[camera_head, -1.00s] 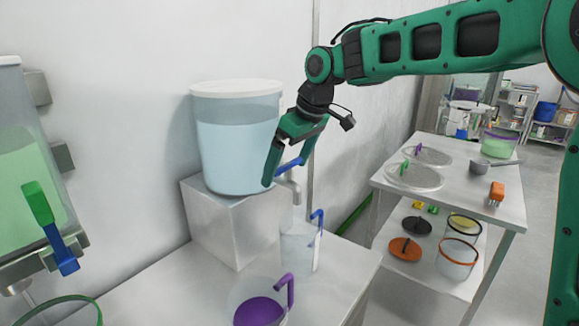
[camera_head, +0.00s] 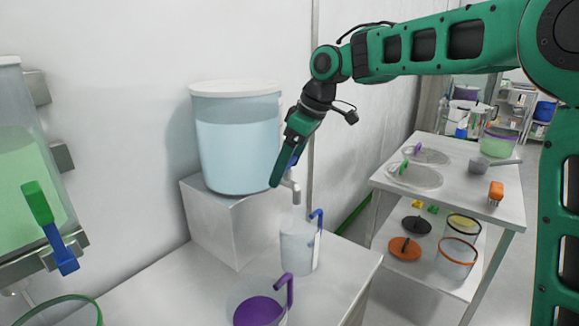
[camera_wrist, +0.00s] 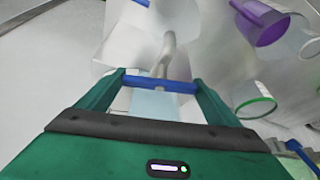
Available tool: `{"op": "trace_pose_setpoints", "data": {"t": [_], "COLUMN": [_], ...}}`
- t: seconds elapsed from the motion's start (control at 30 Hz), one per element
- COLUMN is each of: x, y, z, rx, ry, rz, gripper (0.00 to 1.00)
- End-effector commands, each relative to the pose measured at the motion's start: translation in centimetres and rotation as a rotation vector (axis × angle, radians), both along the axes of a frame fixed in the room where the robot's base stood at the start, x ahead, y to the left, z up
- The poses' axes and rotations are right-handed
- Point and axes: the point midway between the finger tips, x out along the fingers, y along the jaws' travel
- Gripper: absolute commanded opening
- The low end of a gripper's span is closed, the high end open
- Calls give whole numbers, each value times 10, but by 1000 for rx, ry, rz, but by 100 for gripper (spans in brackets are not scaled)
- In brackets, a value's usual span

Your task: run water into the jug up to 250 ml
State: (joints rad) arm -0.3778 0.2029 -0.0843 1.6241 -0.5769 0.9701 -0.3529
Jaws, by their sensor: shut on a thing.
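A clear water tank (camera_head: 238,150) with a white lid stands on a steel block on the bench. Its tap spout (camera_head: 292,188) points down over a clear jug (camera_head: 298,248) with a blue handle. The jug stands upright on the bench; its water level and graduations are too small to read. My gripper (camera_head: 284,172) is at the tap, with its fingers closed on the blue tap lever (camera_wrist: 160,84), seen between both fingers in the wrist view. The fingers hide most of the lever in the head view. I cannot tell whether water is running.
A purple-handled jug (camera_head: 262,308) stands close in front on the bench. A green-liquid tank (camera_head: 25,170) with a green-and-blue tap is at left. A side table (camera_head: 455,185) at right holds lids, a scoop and an orange brush.

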Motion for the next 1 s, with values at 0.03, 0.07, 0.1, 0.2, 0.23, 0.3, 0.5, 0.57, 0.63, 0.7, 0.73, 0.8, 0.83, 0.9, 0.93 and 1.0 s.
{"op": "trace_pose_setpoints", "data": {"t": [0.03,0.07,0.1,0.2,0.23,0.3,0.5,0.57,0.63,0.7,0.73,0.8,0.83,0.9,0.93,1.0], "x": [3,3,3,3,3,3,2,2,2,2,2,2,2,2,2,2], "y": [0,0,0,0,0,1,1,1,1,2,2,2,2,2,2,2], "z": [1,1,1,2,2,1,2,2,2,2,2,2,2,3,3,3], "rx": [4,4,4,5,5,5,6,5,6,6,6,6,6,6,6,7], "ry": [-4,-5,-4,-6,-6,-6,-8,-7,-8,-8,-8,-9,-9,-9,-9,-9], "rz": [30,52,80,143,162,198,269,281,292,297,299,300,300,300,300,300], "gripper": [64,64,64,64,64,64,64,64,64,64,64,64,64,64,64,64]}}
